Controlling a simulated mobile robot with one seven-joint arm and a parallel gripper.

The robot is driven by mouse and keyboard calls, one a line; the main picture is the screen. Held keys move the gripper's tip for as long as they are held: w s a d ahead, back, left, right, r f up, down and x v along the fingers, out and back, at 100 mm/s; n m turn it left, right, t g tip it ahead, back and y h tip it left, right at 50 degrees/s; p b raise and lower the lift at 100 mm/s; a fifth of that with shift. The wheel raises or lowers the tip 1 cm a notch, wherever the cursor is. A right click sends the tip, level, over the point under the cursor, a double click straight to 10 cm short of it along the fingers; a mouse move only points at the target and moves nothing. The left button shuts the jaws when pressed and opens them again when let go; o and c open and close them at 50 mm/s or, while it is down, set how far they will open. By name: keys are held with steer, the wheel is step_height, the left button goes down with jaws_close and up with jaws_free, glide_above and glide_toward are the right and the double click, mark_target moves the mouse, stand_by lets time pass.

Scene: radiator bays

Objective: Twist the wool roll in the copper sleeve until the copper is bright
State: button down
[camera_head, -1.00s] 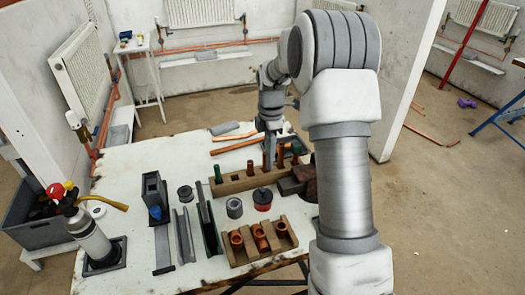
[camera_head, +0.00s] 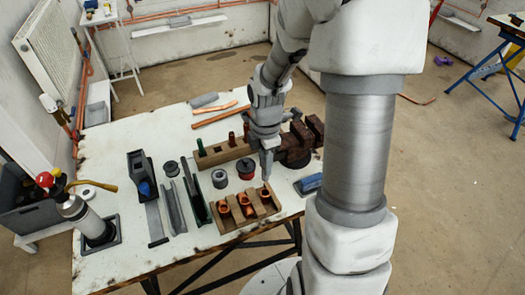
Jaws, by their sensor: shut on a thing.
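A wooden holder (camera_head: 238,222) near the table's front edge carries three copper sleeves, at its left (camera_head: 224,209), middle (camera_head: 246,206) and right (camera_head: 265,195). My gripper (camera_head: 267,168) points down just above and behind the right sleeve. It is shut on a slim grey thing that looks like the wool roll, mostly hidden by the fingers. I cannot tell whether its lower end is inside the sleeve. The brightness of the copper inside the sleeves is hidden.
A wooden rack (camera_head: 215,158) with a green piece and brown rods stands behind. A dark vise (camera_head: 297,150) is at right, with a blue brush-like block (camera_head: 308,184) in front.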

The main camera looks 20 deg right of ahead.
mark_target(265, 179)
steer(key=shift+f+b, duration=2.4)
steer(key=shift+f, duration=0.15)
steer(key=shift+r, duration=0.2)
steer(key=shift+f, duration=0.15)
steer(key=shift+f, duration=0.2)
steer(key=shift+f, duration=0.6)
steer(key=shift+b, duration=0.3)
